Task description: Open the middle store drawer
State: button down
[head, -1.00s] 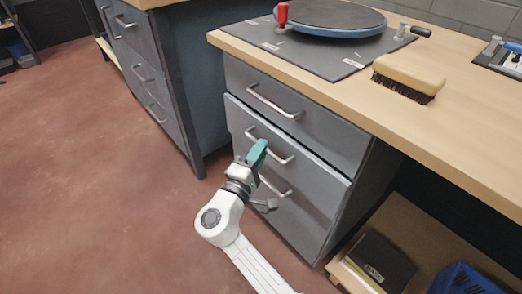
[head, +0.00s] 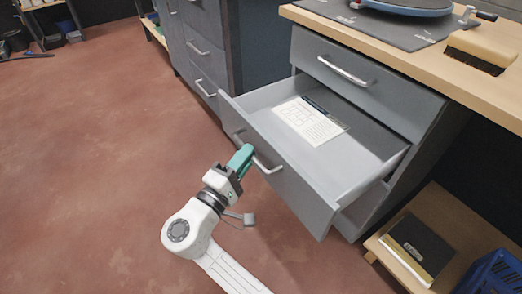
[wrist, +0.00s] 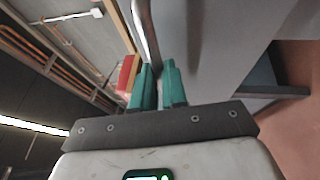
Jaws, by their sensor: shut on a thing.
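The middle drawer (head: 283,181) of the grey cabinet stands pulled well out in the head view. A printed sheet (head: 310,121) lies inside it, over a darker flat item. My gripper (head: 243,157), with green fingers, is shut on the bar handle (head: 266,168) at the drawer's front. In the wrist view the green fingertips (wrist: 158,82) close around the metal handle (wrist: 146,35). The top drawer (head: 365,83) above is closed. The bottom drawer is mostly hidden behind the open one.
A wooden worktop (head: 400,65) with a brush (head: 481,52) and a turntable lies above. A low wooden shelf (head: 398,268) at the right holds a dark book (head: 418,248) and a blue crate (head: 492,274). The floor (head: 90,170) at the left is clear.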

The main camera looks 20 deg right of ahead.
jog(key=shift+s+a+f, duration=0.1)
jog(key=shift+s+a, duration=0.2)
jog(key=shift+a, duration=0.55)
jog(key=shift+s+a+r, duration=0.1)
jog(key=shift+s+a, duration=0.2)
jog(key=shift+a, duration=0.6)
jog(key=shift+s+a+f, duration=0.1)
jog(key=shift+s+a, duration=0.2)
jog(key=shift+a, duration=0.55)
jog(key=c, duration=1.2)
grip_release()
jog(key=shift+o, duration=0.2)
jog(key=p+v, duration=0.1)
jog(key=v, duration=0.9)
jog(key=shift+s+a, duration=0.2)
jog(key=shift+a, duration=0.1)
jog(key=shift+f, duration=0.1)
